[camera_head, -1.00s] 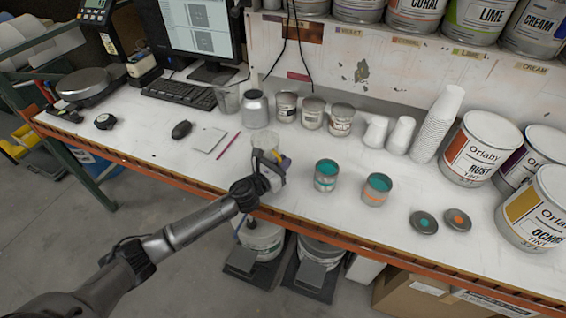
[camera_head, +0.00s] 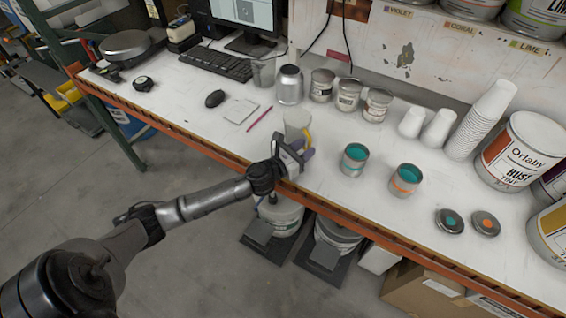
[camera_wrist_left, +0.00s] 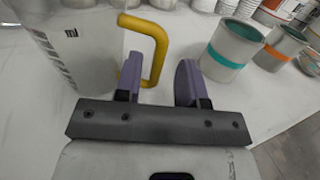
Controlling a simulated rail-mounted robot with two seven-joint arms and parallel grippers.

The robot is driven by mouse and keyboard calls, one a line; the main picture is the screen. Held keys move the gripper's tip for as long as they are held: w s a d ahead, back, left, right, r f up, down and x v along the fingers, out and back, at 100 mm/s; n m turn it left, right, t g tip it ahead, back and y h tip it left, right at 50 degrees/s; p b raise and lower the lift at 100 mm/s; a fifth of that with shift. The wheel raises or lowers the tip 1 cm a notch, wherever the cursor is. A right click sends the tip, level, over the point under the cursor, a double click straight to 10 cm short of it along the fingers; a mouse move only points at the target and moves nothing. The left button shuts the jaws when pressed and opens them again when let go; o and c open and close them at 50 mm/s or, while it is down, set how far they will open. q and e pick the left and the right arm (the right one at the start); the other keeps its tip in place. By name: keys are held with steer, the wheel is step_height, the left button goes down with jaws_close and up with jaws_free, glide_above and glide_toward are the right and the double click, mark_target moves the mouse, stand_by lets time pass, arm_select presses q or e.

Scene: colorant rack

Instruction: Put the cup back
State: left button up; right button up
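A clear cup with a yellow handle (camera_head: 297,122) stands upright on the white bench near its front edge. In the left wrist view the cup (camera_wrist_left: 82,45) fills the upper left, with dark markings on its side. Its yellow handle (camera_wrist_left: 158,45) reaches toward the space between my fingers. My left gripper (camera_head: 303,150) is at the handle side of the cup. In the wrist view its purple fingers (camera_wrist_left: 160,82) are spread apart; the left one overlaps the handle's lower end. Nothing is clamped between them. My right gripper is out of view.
Two open tins, one with a teal band (camera_head: 354,160) and one with an orange band (camera_head: 404,181), stand to the right. Lids (camera_head: 485,223) lie beyond them. A pink pencil (camera_head: 260,118) lies to the left.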

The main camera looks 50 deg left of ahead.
arm_select(q)
steer(key=s, duration=1)
steer(key=s+d+f+n+g, duration=0.4)
steer(key=s+n, duration=0.4)
steer(key=n, duration=0.3)
steer(key=s+d+f+n+g, duration=0.3)
steer(key=s+d+n+g, duration=0.2)
steer(key=s+n, duration=0.4)
steer(key=s+d+f+n+g, duration=0.4)
steer(key=s+n, duration=0.5)
steer(key=n, duration=0.5)
steer(key=shift+d+f+g, duration=0.35)
steer(key=shift+d+g, duration=0.35)
steer(key=shift+d, duration=0.2)
